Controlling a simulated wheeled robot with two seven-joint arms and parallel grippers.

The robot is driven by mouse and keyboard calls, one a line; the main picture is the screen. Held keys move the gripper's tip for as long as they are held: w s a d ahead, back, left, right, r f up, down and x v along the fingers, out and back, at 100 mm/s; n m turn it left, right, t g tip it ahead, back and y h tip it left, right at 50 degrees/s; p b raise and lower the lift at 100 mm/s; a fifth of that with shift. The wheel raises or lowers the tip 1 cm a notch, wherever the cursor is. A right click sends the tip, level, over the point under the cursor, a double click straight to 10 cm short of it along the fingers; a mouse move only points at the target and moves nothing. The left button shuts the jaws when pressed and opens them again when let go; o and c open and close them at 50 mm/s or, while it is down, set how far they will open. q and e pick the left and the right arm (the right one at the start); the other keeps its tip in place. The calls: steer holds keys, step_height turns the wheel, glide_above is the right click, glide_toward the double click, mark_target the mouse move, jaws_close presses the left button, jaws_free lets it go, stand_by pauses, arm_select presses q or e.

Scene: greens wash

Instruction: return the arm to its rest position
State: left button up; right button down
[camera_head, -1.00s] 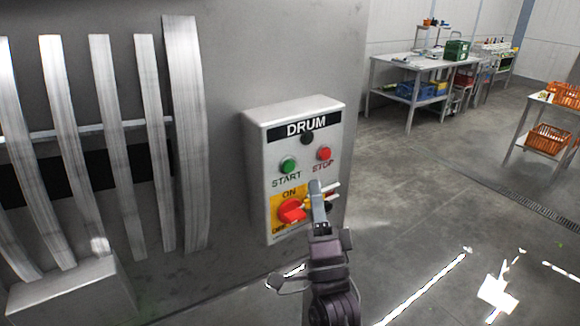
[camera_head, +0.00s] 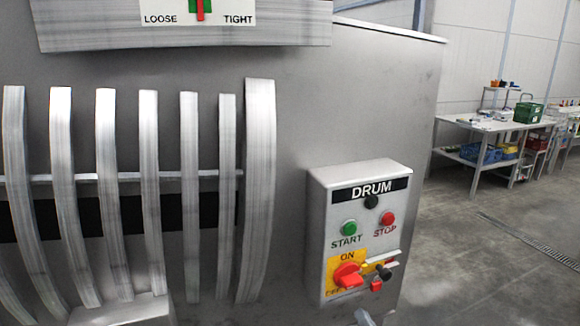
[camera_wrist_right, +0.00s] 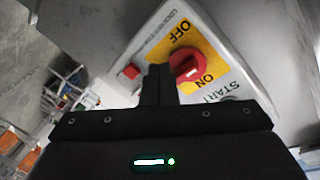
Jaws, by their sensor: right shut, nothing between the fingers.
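I cannot tell the gap between fingers and box. The red switch also shows in the head view (camera_head: 347,274). My left gripper is out of view.
The box carries a green START button (camera_head: 349,228) and a red STOP button (camera_head: 388,218). Curved metal bars (camera_head: 260,190) stand left of it on the machine. A LOOSE/TIGHT gauge (camera_head: 198,14) is above. Open floor (camera_head: 480,260) lies right, with a workbench (camera_head: 480,124) behind.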

steer(key=s+d+f+n+g+h, duration=0.15)
steer(key=s+f+n+g, duration=0.25)
steer(key=s+f+g, duration=0.4)
steer(key=s+d+f+n+g, duration=0.3)
steer(key=s+f+n+g, duration=0.15)
steer(key=s, duration=0.55)
step_height(320, 180, down, 33)
steer(key=s+g+b, duration=0.2)
steer(key=s+d+f+b, duration=0.1)
steer(key=s+d+f, duration=0.2)
steer(key=s+f, duration=1.6)
steer(key=shift+s+d+f+n+g, duration=0.2)
steer(key=shift+s+f+n+g, duration=0.1)
steer(key=shift+s+n+g, duration=0.2)
steer(key=shift+h, duration=0.25)
